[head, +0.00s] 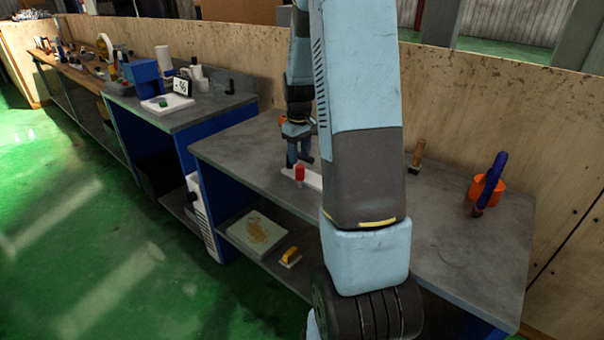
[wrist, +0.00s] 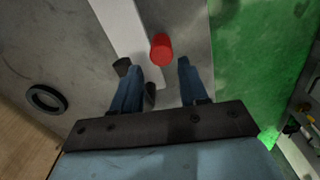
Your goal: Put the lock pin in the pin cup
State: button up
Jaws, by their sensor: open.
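A red upright cylinder, seemingly the lock pin's head (head: 299,173), stands by a white strip on the bench. In the wrist view the red cylinder (wrist: 161,50) is just beyond my fingertips, roughly between their lines. My gripper (head: 301,160) is open and empty, low over the bench beside the red cylinder; its two blue fingers (wrist: 154,70) stand apart. A dark round ring (wrist: 45,98) on the bench, left of the fingers in the wrist view, may be the pin cup; I cannot tell for sure.
The grey bench (head: 450,255) holds an orange pot with a purple-handled item (head: 487,188) at right and a wooden-handled tool (head: 416,156). A white strip (wrist: 130,35) lies next to the red cylinder. The bench edge is close, with green floor beyond. My arm hides the middle.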

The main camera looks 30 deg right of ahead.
aim_at(299, 165)
jog(key=shift+s+a+f, duration=0.1)
jog(key=shift+f, duration=1.35)
jog(key=shift+s+f, duration=0.1)
jog(key=shift+f, duration=1.35)
jog(key=shift+c, duration=0.4)
grip_shut()
